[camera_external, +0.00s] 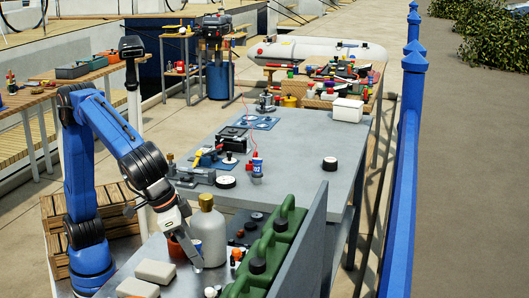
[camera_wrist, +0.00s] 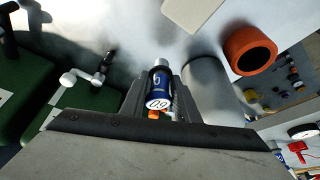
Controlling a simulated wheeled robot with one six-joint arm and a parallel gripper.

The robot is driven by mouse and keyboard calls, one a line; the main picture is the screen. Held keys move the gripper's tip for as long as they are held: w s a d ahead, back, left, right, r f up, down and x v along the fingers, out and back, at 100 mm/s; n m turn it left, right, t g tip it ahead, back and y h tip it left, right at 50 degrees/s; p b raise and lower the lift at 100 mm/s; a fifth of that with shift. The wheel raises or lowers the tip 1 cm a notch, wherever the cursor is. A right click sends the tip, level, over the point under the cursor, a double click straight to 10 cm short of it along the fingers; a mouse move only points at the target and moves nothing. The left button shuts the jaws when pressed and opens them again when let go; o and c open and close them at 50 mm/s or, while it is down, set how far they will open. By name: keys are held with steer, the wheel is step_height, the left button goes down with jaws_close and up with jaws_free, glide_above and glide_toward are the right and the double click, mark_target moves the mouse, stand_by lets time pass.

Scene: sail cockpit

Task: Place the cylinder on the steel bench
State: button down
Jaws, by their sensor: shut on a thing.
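My gripper (camera_external: 193,258) reaches down over the near metal surface, just left of a tan-capped grey bottle (camera_external: 208,232). In the wrist view my gripper (camera_wrist: 157,106) is shut on a small blue cylinder (camera_wrist: 158,82), with a white numbered face towards the camera and a pale far end. The grey bench (camera_external: 300,190), which looks like the steel bench, stands beyond my gripper. I cannot tell whether the cylinder touches the near surface.
Green jerrycans (camera_external: 262,262) stand right of the bottle beside an upright grey panel (camera_external: 305,240). An orange-rimmed round container (camera_wrist: 250,50) is close by.

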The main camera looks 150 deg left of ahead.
steer(key=shift+f, duration=1.6)
steer(key=c, duration=1.4)
jaws_free()
steer(key=shift+f, duration=0.1)
steer(key=shift+o, duration=0.2)
